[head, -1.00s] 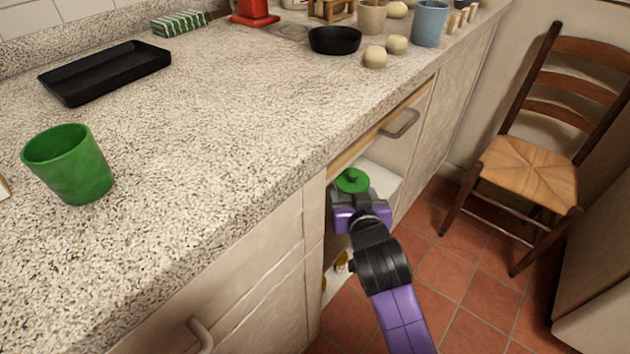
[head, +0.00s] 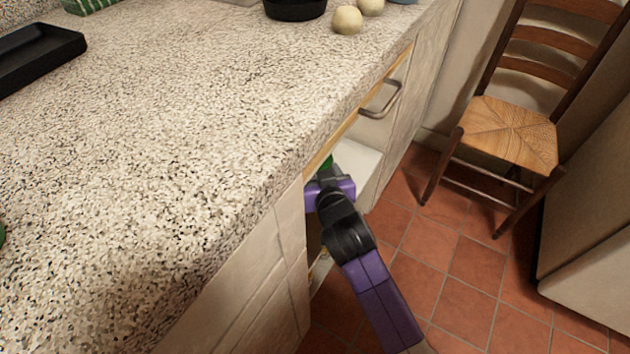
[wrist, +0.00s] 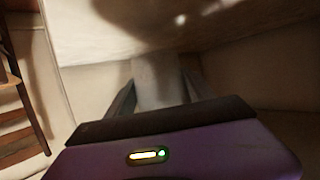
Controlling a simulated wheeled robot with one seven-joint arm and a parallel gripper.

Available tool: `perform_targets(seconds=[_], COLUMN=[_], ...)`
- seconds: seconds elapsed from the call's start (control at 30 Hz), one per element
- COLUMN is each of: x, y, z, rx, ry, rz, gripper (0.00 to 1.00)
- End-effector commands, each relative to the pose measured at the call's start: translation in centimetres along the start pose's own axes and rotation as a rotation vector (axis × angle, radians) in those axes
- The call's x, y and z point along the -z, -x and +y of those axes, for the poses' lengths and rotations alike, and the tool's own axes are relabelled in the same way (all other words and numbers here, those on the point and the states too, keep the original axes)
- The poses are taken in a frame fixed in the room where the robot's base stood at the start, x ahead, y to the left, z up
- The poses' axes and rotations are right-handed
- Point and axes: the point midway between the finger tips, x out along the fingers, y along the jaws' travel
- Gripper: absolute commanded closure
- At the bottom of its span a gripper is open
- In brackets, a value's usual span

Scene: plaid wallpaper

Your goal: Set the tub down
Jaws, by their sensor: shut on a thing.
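My gripper (head: 328,178) is at the opening under the counter's front edge, its fingertips partly hidden by the counter. It is shut on the tub, whose green top (head: 327,162) shows only as a sliver in the head view. In the wrist view a pale grey surface (wrist: 158,80), seemingly the tub's side, stands between the two fingers (wrist: 157,90). A white shelf surface (head: 357,160) lies beside and beyond the gripper inside the opening. I cannot tell whether the tub touches the shelf.
The speckled counter (head: 180,150) overhangs the opening. A metal handle (head: 381,100) sits on the pale front to the right. A wooden chair (head: 510,130) stands on the tiled floor at right. A black tray (head: 38,52) and black bowl (head: 295,8) are on the counter.

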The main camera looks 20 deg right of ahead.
Motion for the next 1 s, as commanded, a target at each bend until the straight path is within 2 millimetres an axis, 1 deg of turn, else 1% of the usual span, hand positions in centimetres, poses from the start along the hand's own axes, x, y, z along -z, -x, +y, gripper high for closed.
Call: perform_targets(seconds=[0.03,0.1,0.2,0.47,0.6,0.63,0.7,0.73,1.0], x=[-1.2,-2.4,-3.4,-3.4,-3.8,-3.7,-3.6,-3.6,-3.6], y=[-0.4,-0.8,-1.2,-1.2,-1.3,-1.3,-1.3,-1.3,-1.3], z=[0.0,0.0,0.0,0.0,0.0,0.0,0.0,0.0,0.0], rx=[0.001,0.0,0.001,0.001,0.0,0.0,0.0,0.0,0.0], ry=[0.001,0.003,0.002,0.001,0.001,0.001,0.001,0.001,0.001], rz=[-0.002,-0.003,-0.001,0.0,0.0,-0.001,-0.001,-0.001,-0.001], gripper=[0.8,0.8,0.8,0.8,0.8,0.34,0.21,0.16,0.16])
